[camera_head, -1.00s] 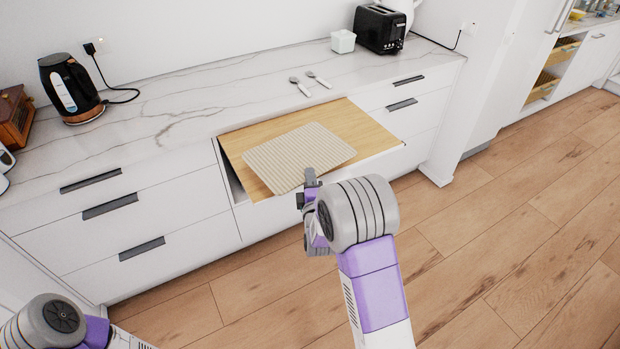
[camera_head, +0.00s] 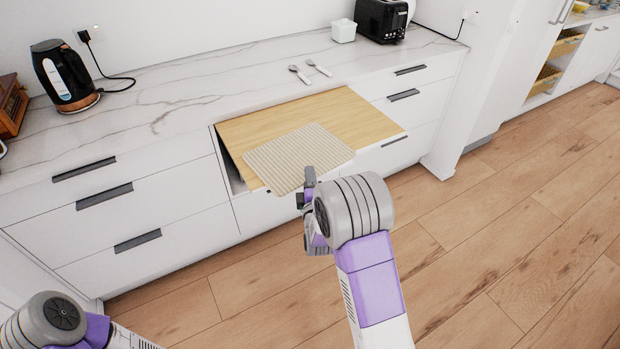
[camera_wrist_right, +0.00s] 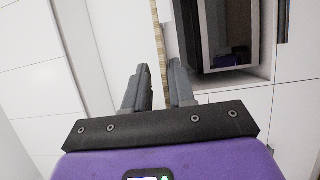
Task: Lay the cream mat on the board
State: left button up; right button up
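The cream ribbed mat (camera_head: 296,157) is flat and roughly level in the head view, over the near part of the wooden board (camera_head: 350,112). Its near edge projects past the board's front edge. I cannot tell whether it touches the board. My right gripper (camera_head: 306,188) is shut on the mat's near edge. In the right wrist view the mat (camera_wrist_right: 158,35) shows edge-on as a thin tan strip between the fingers (camera_wrist_right: 161,88). My left arm shows at the lower left; its gripper is out of view.
The board extends from the white drawer cabinet below the marble counter (camera_head: 200,95). Two spoons (camera_head: 308,72), a white pot (camera_head: 343,31), a black toaster (camera_head: 381,20) and a kettle (camera_head: 65,76) stand or lie on the counter. The wooden floor (camera_head: 480,240) is clear.

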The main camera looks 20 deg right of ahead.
jog(key=shift+o, duration=1.3)
jog(key=shift+s, duration=0.1)
jog(key=p+v, duration=0.1)
jog(key=v, duration=0.6)
jog(key=shift+s, duration=0.15)
jog(key=shift+a, duration=0.15)
